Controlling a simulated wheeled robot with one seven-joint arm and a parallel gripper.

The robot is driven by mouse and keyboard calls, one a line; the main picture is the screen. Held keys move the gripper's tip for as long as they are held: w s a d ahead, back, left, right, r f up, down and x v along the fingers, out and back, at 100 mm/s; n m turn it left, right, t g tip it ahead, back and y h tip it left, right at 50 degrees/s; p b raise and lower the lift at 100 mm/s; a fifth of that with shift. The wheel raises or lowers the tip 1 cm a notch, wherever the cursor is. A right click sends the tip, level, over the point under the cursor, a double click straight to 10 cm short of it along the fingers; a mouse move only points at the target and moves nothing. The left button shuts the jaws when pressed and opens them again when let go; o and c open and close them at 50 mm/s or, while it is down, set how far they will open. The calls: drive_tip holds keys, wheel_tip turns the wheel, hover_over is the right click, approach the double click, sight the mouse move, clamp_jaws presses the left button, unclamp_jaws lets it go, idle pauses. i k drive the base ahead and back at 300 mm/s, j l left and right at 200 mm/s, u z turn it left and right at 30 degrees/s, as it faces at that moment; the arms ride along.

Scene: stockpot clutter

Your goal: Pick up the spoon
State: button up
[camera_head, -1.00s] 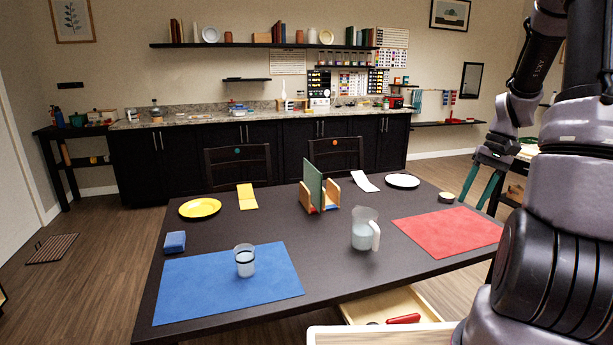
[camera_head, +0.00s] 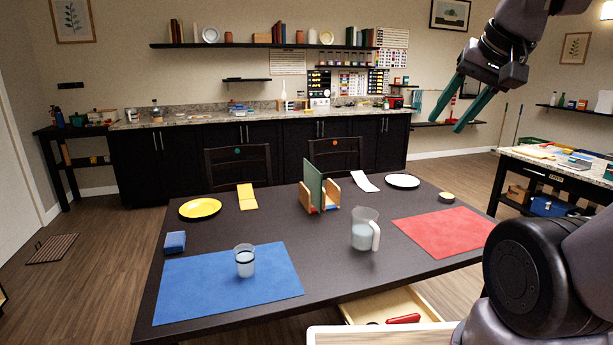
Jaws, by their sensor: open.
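I cannot make out a spoon in this view. An open drawer (camera_head: 420,297) under the near table edge holds a red-handled item (camera_head: 403,319) and a dark item (camera_head: 373,323), both partly cut off or too small to identify. My gripper (camera_head: 466,112) is open and empty, with its two green fingers apart and pointing down. It is raised at the upper right, above the level of the tabletop and well away from the drawer.
The dark table (camera_head: 300,243) carries a blue mat (camera_head: 200,293), a glass (camera_head: 245,261), a pitcher (camera_head: 364,230), a wooden holder (camera_head: 319,199), a red mat (camera_head: 455,238), a yellow plate (camera_head: 200,208) and a white plate (camera_head: 403,181). A workbench (camera_head: 560,182) stands at the right.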

sight(415, 317)
drive_tip(key=k+l+z, duration=0.15)
drive_tip(key=k+z, duration=0.25)
drive_tip(key=i+j, duration=0.1)
drive_tip(key=i+l, duration=0.1)
drive_tip(key=l, duration=0.25)
drive_tip(key=i+l, duration=0.1)
drive_tip(key=l, duration=0.25)
drive_tip(key=i+l, duration=0.15)
drive_tip(key=l, duration=0.2)
drive_tip(key=l+u, duration=0.1)
drive_tip(key=u, duration=0.3)
drive_tip(key=l+u, duration=0.1)
drive_tip(key=u, duration=0.25)
drive_tip(key=l+u, duration=0.1)
drive_tip(key=u, duration=0.7)
drive_tip(key=k+l, duration=0.05)
